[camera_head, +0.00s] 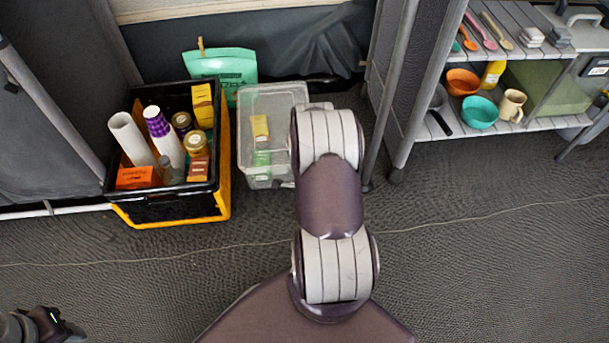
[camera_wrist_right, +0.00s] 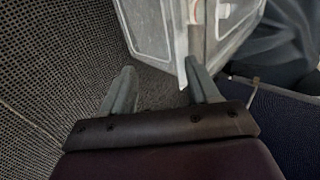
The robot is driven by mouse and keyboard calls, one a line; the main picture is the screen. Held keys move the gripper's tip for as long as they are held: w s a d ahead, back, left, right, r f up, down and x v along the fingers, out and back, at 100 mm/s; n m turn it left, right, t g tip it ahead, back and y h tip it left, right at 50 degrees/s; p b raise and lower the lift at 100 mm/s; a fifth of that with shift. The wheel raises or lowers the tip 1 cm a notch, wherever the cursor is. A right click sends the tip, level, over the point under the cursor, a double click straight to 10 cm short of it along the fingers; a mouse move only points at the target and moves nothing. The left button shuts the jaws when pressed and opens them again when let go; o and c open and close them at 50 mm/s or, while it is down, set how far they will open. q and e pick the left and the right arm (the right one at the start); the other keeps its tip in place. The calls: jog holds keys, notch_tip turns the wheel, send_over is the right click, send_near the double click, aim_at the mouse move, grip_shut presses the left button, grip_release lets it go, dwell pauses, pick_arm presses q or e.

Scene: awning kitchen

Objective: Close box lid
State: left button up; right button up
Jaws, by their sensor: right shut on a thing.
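A clear plastic box (camera_head: 246,160) stands on the floor in the head view, with a yellow packet (camera_head: 260,127) and a green item inside. Its pale see-through panel (camera_wrist_right: 150,28) fills the top of the right wrist view. My right gripper (camera_wrist_right: 162,88) is at this box, its two grey fingers on either side of a panel edge. I cannot tell whether that edge is the lid or a wall. In the head view my right arm hides this gripper and the box's right side. My left gripper (camera_head: 50,322) shows only partly at the bottom left, away from the box.
A black and yellow crate (camera_head: 170,208) full of groceries stands close left of the box. A teal bag (camera_head: 222,66) is behind them. A shelf rack (camera_head: 560,124) with bowls and utensils stands at the right. The front floor is clear.

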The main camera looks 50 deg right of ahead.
jog(key=p+v, duration=0.8)
jog(key=v, duration=0.4)
jog(key=shift+s+a+r, duration=0.1)
jog(key=shift+s+a, duration=0.05)
jog(key=shift+s, duration=0.1)
jog(key=shift+c, duration=0.6)
jog(key=shift+s, duration=0.1)
